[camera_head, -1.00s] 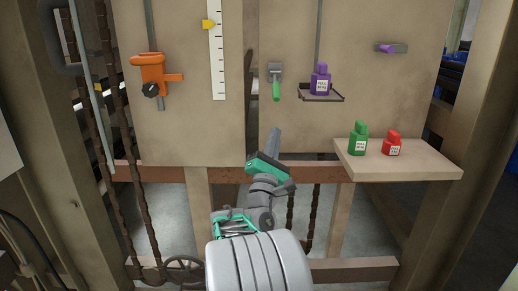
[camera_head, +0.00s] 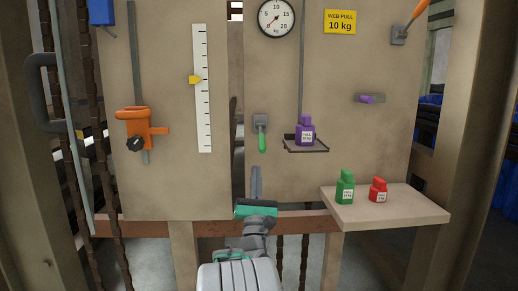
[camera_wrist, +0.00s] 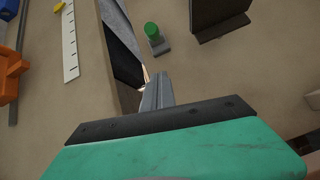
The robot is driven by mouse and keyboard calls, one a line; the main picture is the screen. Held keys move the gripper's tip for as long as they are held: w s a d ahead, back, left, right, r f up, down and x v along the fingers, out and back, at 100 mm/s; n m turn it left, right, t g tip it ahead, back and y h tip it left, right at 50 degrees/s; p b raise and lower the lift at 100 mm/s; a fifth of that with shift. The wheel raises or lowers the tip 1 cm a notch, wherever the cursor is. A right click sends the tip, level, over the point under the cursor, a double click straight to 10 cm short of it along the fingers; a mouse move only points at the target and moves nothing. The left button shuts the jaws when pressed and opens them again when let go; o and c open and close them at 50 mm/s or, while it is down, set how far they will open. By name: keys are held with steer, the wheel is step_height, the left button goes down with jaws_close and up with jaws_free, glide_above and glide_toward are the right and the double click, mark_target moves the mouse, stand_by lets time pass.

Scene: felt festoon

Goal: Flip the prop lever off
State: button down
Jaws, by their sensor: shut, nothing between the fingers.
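A green-handled lever (camera_head: 262,138) hangs downward from a grey plate on the wall panel. Its green end also shows in the wrist view (camera_wrist: 151,30). An orange-handled lever (camera_head: 416,11) slants up to the right from a grey plate at the top right. No label shows which of them is the prop lever. My gripper (camera_head: 256,170) is shut and empty, fingers pointing up, a little below the green handle in the picture. In the wrist view its fingers (camera_wrist: 157,88) are apart from the handle.
Right of the green lever, a small tray (camera_head: 318,150) holds a purple bottle (camera_head: 306,131). Below right, a shelf (camera_head: 400,211) carries a green bottle (camera_head: 345,188) and a red bottle (camera_head: 378,190). An orange clamp (camera_head: 135,126) and white scale (camera_head: 203,100) are left. A dial (camera_head: 276,18) is above.

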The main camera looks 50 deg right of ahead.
mark_target(262, 138)
steer(key=r+p, duration=0.1)
steer(key=r, duration=0.2)
steer(key=r+p, duration=0.1)
steer(key=r, duration=0.1)
steer(key=shift+s+d+r+p, duration=0.1)
steer(key=shift+s+d+p, duration=0.1)
steer(key=shift+s+p, duration=0.15)
